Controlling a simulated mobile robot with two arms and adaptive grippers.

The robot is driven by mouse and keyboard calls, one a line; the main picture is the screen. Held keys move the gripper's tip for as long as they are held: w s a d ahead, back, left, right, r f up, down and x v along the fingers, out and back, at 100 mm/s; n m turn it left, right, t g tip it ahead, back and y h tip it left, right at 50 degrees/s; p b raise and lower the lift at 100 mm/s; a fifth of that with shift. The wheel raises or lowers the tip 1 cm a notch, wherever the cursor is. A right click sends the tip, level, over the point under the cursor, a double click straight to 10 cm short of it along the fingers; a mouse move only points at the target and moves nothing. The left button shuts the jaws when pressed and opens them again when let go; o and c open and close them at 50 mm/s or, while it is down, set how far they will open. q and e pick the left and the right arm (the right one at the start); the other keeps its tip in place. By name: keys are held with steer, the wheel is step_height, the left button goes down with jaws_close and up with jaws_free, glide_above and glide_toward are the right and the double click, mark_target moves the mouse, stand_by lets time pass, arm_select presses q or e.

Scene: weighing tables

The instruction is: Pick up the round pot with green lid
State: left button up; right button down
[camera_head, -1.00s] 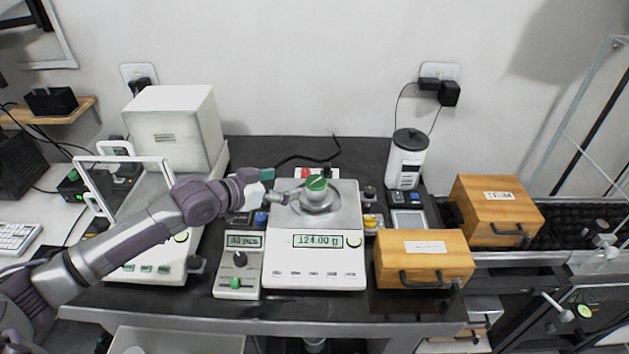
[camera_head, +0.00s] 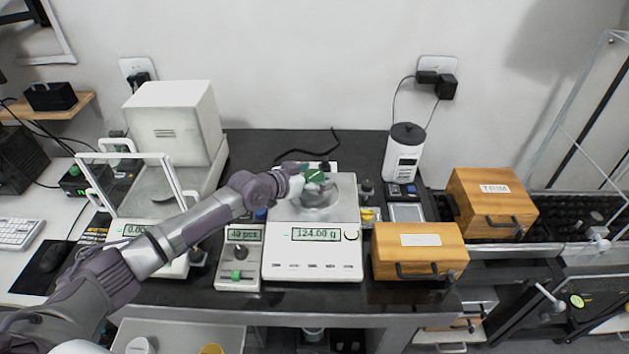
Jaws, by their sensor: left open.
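The round pot with green lid (camera_head: 315,176) stands on the pan of the white scale (camera_head: 312,264), whose display reads 124.00 g. My left arm reaches in from the lower left, and my left gripper (camera_head: 305,176) is at the pot. The gripper is open, with its fingers at the level of the lid. The gripper hides part of the pot, and I cannot tell whether the fingers touch it. My right gripper is not in view.
A smaller scale (camera_head: 238,276) stands left of the white scale. Two wooden boxes (camera_head: 420,262) (camera_head: 490,197) are at the right. A white canister (camera_head: 403,155) stands behind. A glass-sided balance (camera_head: 150,165) is at the left. Dark table shows at the back.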

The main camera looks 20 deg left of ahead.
arm_select(q)
steer(key=shift+s+r, duration=0.1)
steer(key=shift+c, duration=0.7)
steer(key=c, duration=1.3)
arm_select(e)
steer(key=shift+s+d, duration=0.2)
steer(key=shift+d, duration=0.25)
arm_select(q)
steer(key=shift+r, duration=0.1)
